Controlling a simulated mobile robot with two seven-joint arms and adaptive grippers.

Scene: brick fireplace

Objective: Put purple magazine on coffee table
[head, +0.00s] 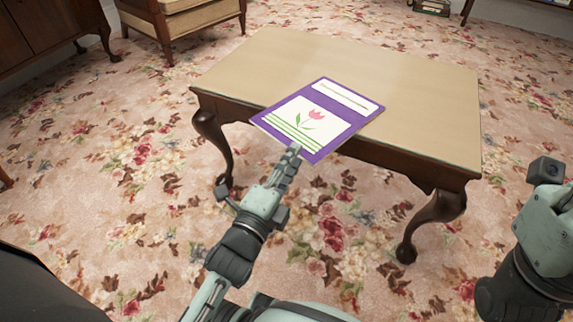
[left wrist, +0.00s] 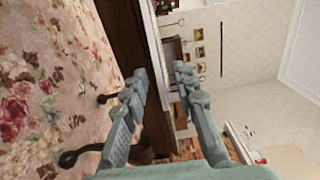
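The purple magazine (head: 315,119) has a white panel with a pink tulip and green lines. It lies tilted across the front edge of the coffee table (head: 400,85), with its near part sticking out past the edge. My left gripper (head: 291,153) is at the magazine's near edge in the head view.
The rest of the tabletop is bare. Floral carpet (head: 120,190) surrounds the table. A wooden cabinet (head: 45,30) and an armchair (head: 190,20) stand at the back left. The table's curved front legs (head: 430,215) stand near my arms.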

